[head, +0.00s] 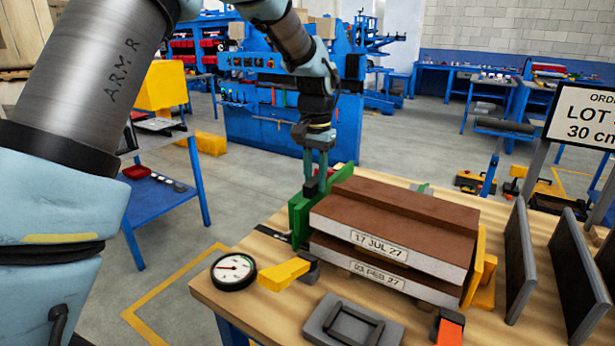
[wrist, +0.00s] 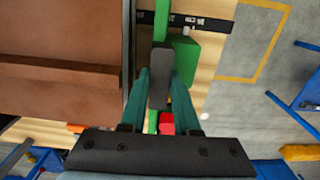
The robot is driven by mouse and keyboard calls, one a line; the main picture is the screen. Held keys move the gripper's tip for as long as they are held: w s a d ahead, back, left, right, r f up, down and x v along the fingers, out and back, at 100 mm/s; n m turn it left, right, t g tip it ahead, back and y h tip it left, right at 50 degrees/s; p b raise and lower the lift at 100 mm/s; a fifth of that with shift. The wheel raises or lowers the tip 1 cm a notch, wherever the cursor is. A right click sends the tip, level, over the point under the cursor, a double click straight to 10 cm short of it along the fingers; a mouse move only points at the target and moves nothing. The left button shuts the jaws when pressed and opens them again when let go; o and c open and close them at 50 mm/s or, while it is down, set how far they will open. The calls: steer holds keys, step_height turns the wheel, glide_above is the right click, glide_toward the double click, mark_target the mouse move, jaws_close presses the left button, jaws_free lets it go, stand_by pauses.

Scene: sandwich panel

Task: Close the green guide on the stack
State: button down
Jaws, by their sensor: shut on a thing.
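The stack of brown-topped panels (head: 400,205) has white edges labelled "17 JUL 27" and "03 FEB 27". The green guide (head: 299,220) stands upright along the stack's left side. In the wrist view the guide (wrist: 187,60) lies right of the stack (wrist: 60,45), with a narrow strip of bare wood showing between them. My gripper (head: 316,172) points down at the guide. In the wrist view my gripper (wrist: 160,85) is shut on a grey upright handle (wrist: 158,88) at the guide. The guide's lower part is partly hidden by the fingers and handle.
A yellow stop (head: 482,270) stands at the stack's right. Dark upright plates (head: 520,260) stand farther right. A black marked strip (wrist: 202,22) runs across the wooden bench beside the guide.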

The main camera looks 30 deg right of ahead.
steer(key=c, duration=0.6)
jaws_free()
steer(key=shift+c, duration=0.2)
step_height(320, 180, up, 11)
steer(key=b, duration=0.2)
steer(key=shift+f, duration=0.1)
steer(key=shift+c, duration=0.3)
